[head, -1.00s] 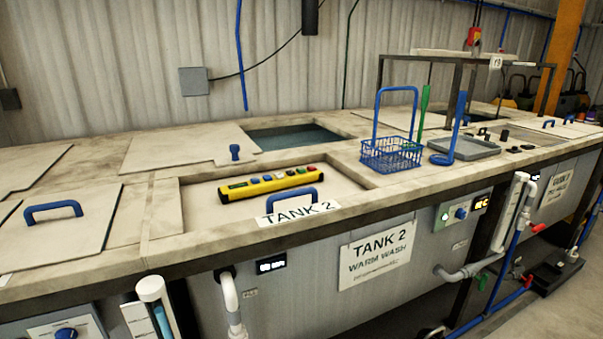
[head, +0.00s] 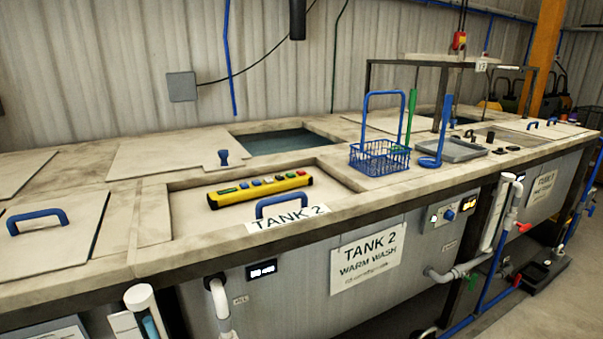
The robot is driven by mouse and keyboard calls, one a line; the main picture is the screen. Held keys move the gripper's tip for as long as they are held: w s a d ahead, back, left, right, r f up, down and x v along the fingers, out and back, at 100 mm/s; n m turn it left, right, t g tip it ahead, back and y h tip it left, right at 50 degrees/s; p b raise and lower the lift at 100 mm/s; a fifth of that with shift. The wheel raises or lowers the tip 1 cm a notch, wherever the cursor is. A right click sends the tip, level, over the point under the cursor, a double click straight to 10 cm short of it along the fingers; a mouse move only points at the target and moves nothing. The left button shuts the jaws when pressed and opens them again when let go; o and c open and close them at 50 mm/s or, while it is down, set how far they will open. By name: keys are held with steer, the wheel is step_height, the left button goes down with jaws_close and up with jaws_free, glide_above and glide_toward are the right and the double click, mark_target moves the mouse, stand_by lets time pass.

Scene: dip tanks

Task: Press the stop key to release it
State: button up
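A yellow key bar (head: 262,189) with several coloured keys lies on the tank 2 lid (head: 215,212), behind the blue lid handle (head: 281,202). A red key (head: 301,173) sits at its right end, with other red and blue keys along its top. The key markings are too small to read, and I cannot tell whether any key is pressed in. A small red and yellow box (head: 459,40) also hangs at the back right. My gripper is not in view.
An open tank with dark liquid (head: 285,140) lies behind the lid. A blue wire basket (head: 380,158), a blue ladle (head: 430,160) and a grey tray (head: 462,150) stand to the right. Pipes (head: 505,210) stick out in front. Floor (head: 560,300) is clear at the lower right.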

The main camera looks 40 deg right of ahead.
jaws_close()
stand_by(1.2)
